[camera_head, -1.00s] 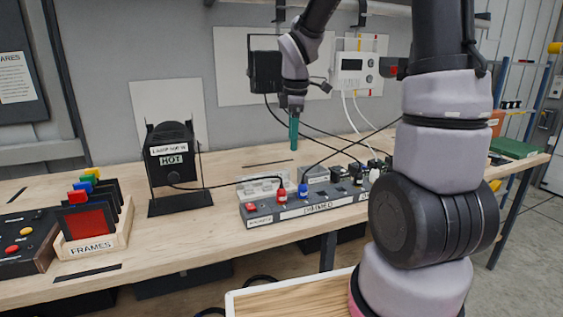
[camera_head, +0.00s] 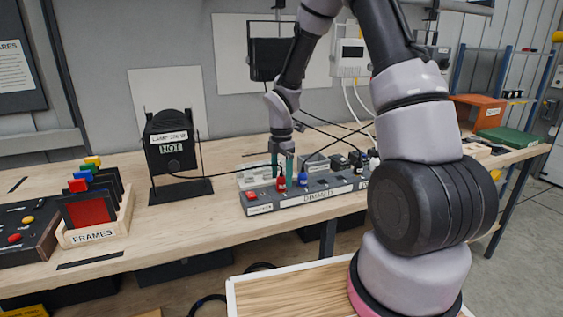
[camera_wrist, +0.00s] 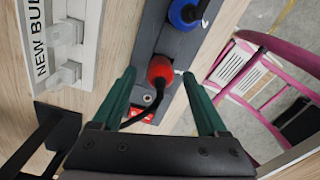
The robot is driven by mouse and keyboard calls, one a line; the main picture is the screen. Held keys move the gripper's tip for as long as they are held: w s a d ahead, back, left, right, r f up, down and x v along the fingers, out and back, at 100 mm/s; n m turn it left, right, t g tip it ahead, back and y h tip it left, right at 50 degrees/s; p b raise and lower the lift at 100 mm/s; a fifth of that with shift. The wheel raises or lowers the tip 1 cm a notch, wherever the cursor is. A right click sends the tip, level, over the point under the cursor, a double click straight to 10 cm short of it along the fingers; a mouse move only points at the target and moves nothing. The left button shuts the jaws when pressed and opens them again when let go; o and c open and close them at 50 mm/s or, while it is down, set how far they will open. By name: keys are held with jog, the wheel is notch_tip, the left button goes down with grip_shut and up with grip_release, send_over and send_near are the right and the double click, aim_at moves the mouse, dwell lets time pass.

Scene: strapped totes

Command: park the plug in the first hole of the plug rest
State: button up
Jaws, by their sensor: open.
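The red plug (camera_head: 281,184) stands in the left part of the dimmer box (camera_head: 262,208), with a black cord running from it. In the wrist view the red plug (camera_wrist: 160,70) lies between the two green fingers of my gripper (camera_wrist: 158,76), with a gap on each side. My gripper also shows in the head view (camera_head: 282,165), pointing down over the red plug, open and holding nothing. A blue plug (camera_head: 303,180) stands just right of the red one and also shows in the wrist view (camera_wrist: 186,12). I cannot make out the plug rest.
A white tray of new bulbs (camera_wrist: 88,15) lies beside the dimmer box. A lamp marked HOT (camera_head: 170,150) and a rack of frames (camera_head: 95,235) stand to the left. Several black plugs and cords crowd the right.

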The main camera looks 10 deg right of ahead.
jog(key=shift+f, duration=1.05)
grip_shut()
jog(key=c, duration=0.8)
grip_release()
grip_shut()
jog(key=shift+r, duration=2.5)
